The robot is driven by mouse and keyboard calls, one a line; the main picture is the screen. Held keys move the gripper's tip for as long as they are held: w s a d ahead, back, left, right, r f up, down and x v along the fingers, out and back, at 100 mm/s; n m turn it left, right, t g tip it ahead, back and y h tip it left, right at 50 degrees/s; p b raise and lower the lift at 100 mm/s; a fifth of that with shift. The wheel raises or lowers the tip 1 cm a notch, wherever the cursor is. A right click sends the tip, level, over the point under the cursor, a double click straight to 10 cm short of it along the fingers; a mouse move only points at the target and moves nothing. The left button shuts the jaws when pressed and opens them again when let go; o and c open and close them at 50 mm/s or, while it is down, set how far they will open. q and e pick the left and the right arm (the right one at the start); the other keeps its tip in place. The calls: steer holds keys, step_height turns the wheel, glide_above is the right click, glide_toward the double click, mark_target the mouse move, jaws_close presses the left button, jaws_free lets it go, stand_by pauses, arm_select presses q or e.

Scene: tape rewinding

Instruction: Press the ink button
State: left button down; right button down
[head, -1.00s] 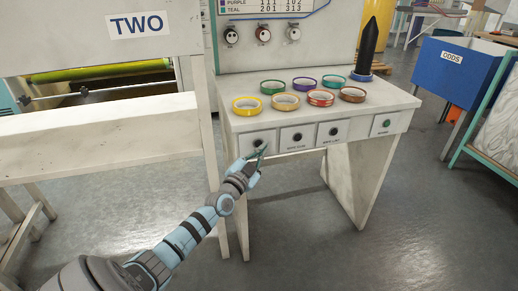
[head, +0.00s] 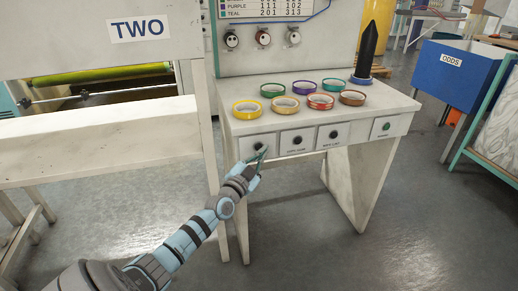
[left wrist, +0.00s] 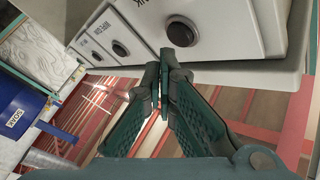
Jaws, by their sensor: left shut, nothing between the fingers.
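The ink button is the dark round button (left wrist: 182,31) on a white panel, beside a label whose visible letters end in "NK" in the left wrist view. In the head view it is the leftmost button (head: 259,145) on the bench front, partly behind my fingertips. My left gripper (head: 262,152) is shut and empty. In the left wrist view its fingertips (left wrist: 163,60) meet just below the button. I cannot tell whether they touch the panel. My right gripper is in neither view.
Two more dark buttons and a green one (head: 386,127) sit rightward on the bench front (head: 350,141). Several coloured tape rolls (head: 321,101) and a dark cone (head: 367,55) stand on top. A blue "ODDS" bin (head: 455,72) is at right. The floor before the bench is clear.

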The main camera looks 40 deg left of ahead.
arm_select(q)
steer(key=shift+w+a, duration=0.1)
steer(key=shift+a, duration=0.05)
steer(key=shift+w+a+b, duration=0.15)
steer(key=shift+a+b, duration=0.05)
steer(key=shift+b, duration=0.15)
stand_by(0.4)
steer(key=shift+w+a+b, duration=0.2)
steer(key=shift+a+b, duration=0.15)
steer(key=shift+b, duration=0.05)
steer(key=shift+d, duration=0.1)
stand_by(0.5)
steer(key=shift+s+d+p, duration=0.45)
steer(key=shift+d+p, duration=0.15)
steer(key=shift+p, duration=0.35)
